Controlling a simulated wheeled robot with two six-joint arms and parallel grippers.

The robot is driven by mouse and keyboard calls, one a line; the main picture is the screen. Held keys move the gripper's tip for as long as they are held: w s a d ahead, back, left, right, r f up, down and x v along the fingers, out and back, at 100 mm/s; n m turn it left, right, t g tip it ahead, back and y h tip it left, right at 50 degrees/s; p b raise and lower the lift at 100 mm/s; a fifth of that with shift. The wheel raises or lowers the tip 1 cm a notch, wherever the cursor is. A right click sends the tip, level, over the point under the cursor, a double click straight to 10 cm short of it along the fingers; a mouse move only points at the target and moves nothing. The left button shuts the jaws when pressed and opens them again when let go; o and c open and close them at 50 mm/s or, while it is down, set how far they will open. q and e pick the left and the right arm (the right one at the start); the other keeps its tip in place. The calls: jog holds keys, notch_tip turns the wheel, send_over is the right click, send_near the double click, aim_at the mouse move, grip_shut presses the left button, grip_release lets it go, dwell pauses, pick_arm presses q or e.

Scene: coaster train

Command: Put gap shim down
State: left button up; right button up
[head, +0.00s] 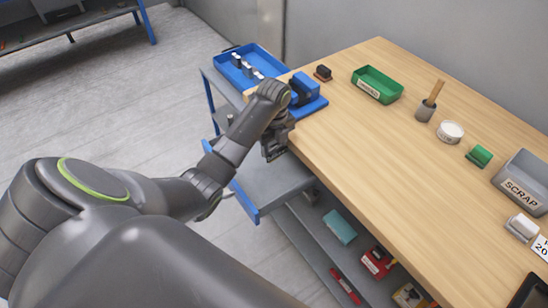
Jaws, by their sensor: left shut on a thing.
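My left gripper (275,151) is shut, pointing down beside the left edge of the wooden workbench (400,170), above the grey cart shelf (268,182). The gap shim in it is too small or too hidden by the wrist and fingers to make out. My right gripper is not in view.
A blue tray (262,56) with several small parts is at the back left, near a blue fixture (304,90).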

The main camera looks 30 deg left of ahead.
aim_at(274, 155)
pick_arm(q)
jog(key=shift+s+f, duration=0.1)
jog(key=shift+f, duration=1.9)
jog(key=shift+f, duration=0.15)
jog(key=o, duration=0.7)
jog(key=shift+o, duration=0.2)
notch_tip(274, 155, up, 6)
jog(key=shift+r, duration=0.1)
notch_tip(274, 155, up, 4)
jog(key=shift+r+p, duration=0.1)
jog(key=shift+p, duration=1.1)
jog(key=shift+r+p, duration=1)
jog(key=shift+p, duration=0.1)
jog(key=shift+f, duration=0.1)
